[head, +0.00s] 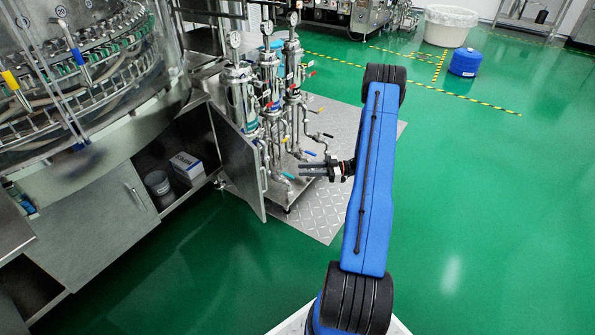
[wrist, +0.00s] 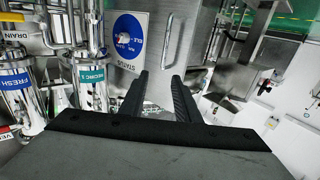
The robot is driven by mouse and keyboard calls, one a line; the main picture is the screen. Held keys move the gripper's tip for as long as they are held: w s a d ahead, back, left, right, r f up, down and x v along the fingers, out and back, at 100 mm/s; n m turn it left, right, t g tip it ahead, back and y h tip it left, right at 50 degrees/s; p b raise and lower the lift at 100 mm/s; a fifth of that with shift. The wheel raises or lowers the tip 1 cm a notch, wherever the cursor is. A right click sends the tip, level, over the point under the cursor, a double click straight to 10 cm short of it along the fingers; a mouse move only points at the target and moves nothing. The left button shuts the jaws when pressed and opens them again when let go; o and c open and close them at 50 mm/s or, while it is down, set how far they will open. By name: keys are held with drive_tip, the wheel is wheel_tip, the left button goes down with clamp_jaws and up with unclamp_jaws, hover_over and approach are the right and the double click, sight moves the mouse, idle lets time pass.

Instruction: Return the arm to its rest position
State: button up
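My gripper (head: 318,169) is at the end of my blue arm, to the right of the steel filter housings in the head view. It points left, towards the pipes and valves, and looks apart from them. In the wrist view my gripper (wrist: 160,88) shows two dark fingers set apart with nothing between them. A steel panel with a round blue sign (wrist: 128,38) lies beyond the fingers. My arm stretches forward from the bottom of the head view and bends at its far joint.
The rotary washer (head: 75,75) stands at left with an open cabinet door (head: 237,165) below it. Steel filter housings (head: 270,90) stand on a metal floor plate (head: 325,215). A white tub (head: 449,27) and a blue drum (head: 465,62) stand far back. Green floor at right is clear.

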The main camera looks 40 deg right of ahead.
drive_tip(key=shift+s+d, duration=0.15)
drive_tip(key=shift+d, duration=0.1)
idle(0.4)
drive_tip(key=w+a+r+m+t+h, duration=0.1)
drive_tip(key=w+a+r+t+h, duration=0.15)
drive_tip(key=w+r+h, duration=1)
drive_tip(key=s+a+r+m+h, duration=0.1)
drive_tip(key=a+r+m+h, duration=0.15)
drive_tip(key=r, duration=0.85)
drive_tip(key=s+a+r+m+h, duration=0.2)
drive_tip(key=a+r, duration=0.1)
drive_tip(key=r, duration=0.9)
drive_tip(key=s+a+r+m+g+h, duration=0.1)
drive_tip(key=s+a+r+m, duration=0.2)
drive_tip(key=s, duration=0.5)
drive_tip(key=s+a+r+m+g+h, duration=0.1)
drive_tip(key=s+a+r+g, duration=0.15)
drive_tip(key=s+a, duration=0.35)
drive_tip(key=s+a+f+g+y, duration=0.1)
drive_tip(key=s+a, duration=0.3)
drive_tip(key=s, duration=0.6)
drive_tip(key=s+a+f+m+g+y, duration=0.1)
drive_tip(key=s+a, duration=0.4)
drive_tip(key=s, duration=0.5)
drive_tip(key=s+a+f+m+g+y, duration=0.1)
drive_tip(key=s+a, duration=0.4)
drive_tip(key=s, duration=0.5)
drive_tip(key=shift+s+a+f+g+y, duration=0.2)
drive_tip(key=shift+s+f+g+y, duration=0.1)
drive_tip(key=shift+s+g+y, duration=0.15)
